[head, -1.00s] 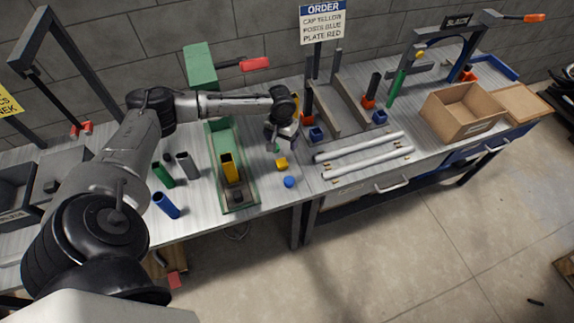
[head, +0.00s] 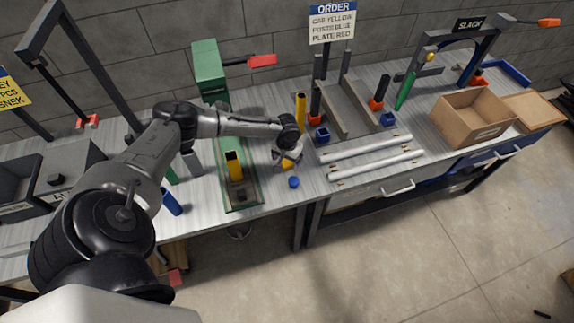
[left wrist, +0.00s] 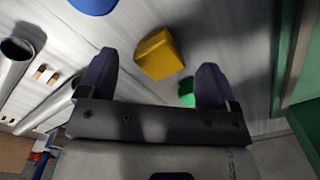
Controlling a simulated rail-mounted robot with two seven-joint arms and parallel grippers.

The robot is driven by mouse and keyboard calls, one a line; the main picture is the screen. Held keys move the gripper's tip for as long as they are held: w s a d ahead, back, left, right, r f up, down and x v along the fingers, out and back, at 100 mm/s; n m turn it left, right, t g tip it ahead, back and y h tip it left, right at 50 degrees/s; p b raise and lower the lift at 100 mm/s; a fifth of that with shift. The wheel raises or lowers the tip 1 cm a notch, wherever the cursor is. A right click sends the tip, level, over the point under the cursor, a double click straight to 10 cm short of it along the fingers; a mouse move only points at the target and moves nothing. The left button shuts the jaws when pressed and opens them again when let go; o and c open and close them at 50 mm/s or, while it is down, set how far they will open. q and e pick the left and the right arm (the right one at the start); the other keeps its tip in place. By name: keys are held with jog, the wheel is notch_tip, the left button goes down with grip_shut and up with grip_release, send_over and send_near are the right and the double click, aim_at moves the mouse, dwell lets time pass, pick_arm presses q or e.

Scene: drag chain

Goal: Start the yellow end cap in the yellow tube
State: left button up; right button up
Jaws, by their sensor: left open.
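The yellow end cap (head: 286,166) lies on the bench, partly covered by my left gripper (head: 288,158) in the head view. In the left wrist view the yellow cap (left wrist: 157,55) sits between and beyond the two spread fingers of the left gripper (left wrist: 156,72), which is open and empty. I cannot tell whether a finger touches the cap. The yellow tube (head: 235,165) stands upright, open end up, in the green fixture (head: 250,188) to the left of the gripper. My right gripper is in no view.
A blue cap (head: 294,182) lies just in front of the yellow one, and a green cap (left wrist: 187,93) shows near a finger. Another yellow upright piece (head: 300,112) stands behind. White rails (head: 375,164) lie to the right. Blue (head: 171,203) and grey (head: 192,163) tubes stand to the left.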

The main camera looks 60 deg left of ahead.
pick_arm(q)
jog(key=shift+f, duration=1.3)
jog(key=c, duration=1)
jog(key=shift+r, duration=0.1)
